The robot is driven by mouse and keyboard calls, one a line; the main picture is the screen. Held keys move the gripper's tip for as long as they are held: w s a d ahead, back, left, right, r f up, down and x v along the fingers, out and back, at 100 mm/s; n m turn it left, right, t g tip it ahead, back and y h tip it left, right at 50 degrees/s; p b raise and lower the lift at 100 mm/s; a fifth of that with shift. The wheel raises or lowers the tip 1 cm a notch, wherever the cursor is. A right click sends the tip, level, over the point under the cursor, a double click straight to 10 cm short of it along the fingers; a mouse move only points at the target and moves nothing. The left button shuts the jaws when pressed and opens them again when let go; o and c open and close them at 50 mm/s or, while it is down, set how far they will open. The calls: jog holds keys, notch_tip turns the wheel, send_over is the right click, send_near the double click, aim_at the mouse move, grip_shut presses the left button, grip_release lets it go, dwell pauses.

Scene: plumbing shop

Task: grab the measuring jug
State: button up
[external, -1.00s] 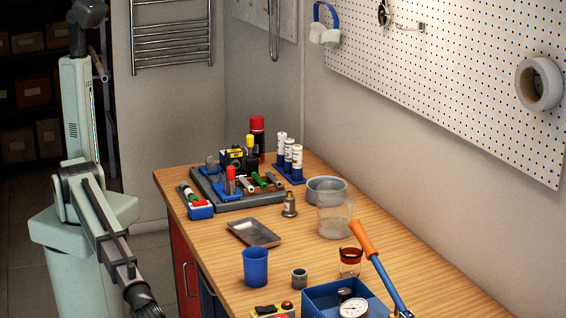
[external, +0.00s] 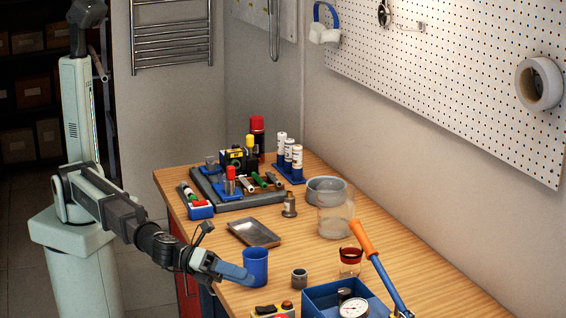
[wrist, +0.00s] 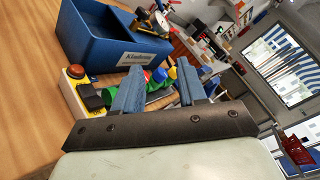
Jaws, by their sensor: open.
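The clear, see-through container that looks like the measuring jug (external: 335,222) stands upright on the bench in the external view, in front of a grey round pot. I cannot make it out in the wrist view. My gripper (external: 238,273) is at the near left edge of the bench, just left of the blue cup in the picture; whether it touches the cup is unclear. It is well apart from the jug. In the wrist view its two blue fingers (wrist: 160,70) are spread, with nothing clearly held between them.
A blue bin (external: 318,300) and orange-handled tool (external: 362,238) are near the front. Bench right of the jug is clear.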

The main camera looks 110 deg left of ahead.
aim_at(338, 213)
jog(key=w+a+m+t+y, duration=0.2)
jog(key=a+y, duration=0.5)
jog(key=a, duration=2.2)
jog(key=w+a+f+g+y, duration=0.1)
jog(key=a+f+g+y, duration=0.1)
jog(key=a, duration=0.3)
jog(key=w+a+f+n+g+y, duration=0.1)
jog(key=w+a+f+g+y, duration=0.1)
jog(key=a, duration=0.4)
jog(key=w+a+f+n+g+y, duration=0.1)
jog(key=a+f+g+y, duration=0.2)
jog(key=a, duration=0.3)
jog(key=shift+w+f, duration=0.3)
jog(key=shift+f, duration=0.35)
jog(key=shift+w+a+f+n+g, duration=0.15)
jog(key=shift+w+a, duration=0.15)
jog(key=shift+a, duration=0.15)
jog(key=shift+w+a+f+n+g, duration=0.15)
jog(key=shift+w+a, duration=0.1)
jog(key=shift+a, duration=0.15)
jog(key=shift+r+x, duration=0.15)
jog(key=shift+x, duration=0.9)
jog(key=shift+r+x, duration=0.15)
jog(key=shift+x, duration=0.9)
jog(key=shift+r+x, duration=0.2)
jog(key=shift+x, duration=0.85)
grip_shut()
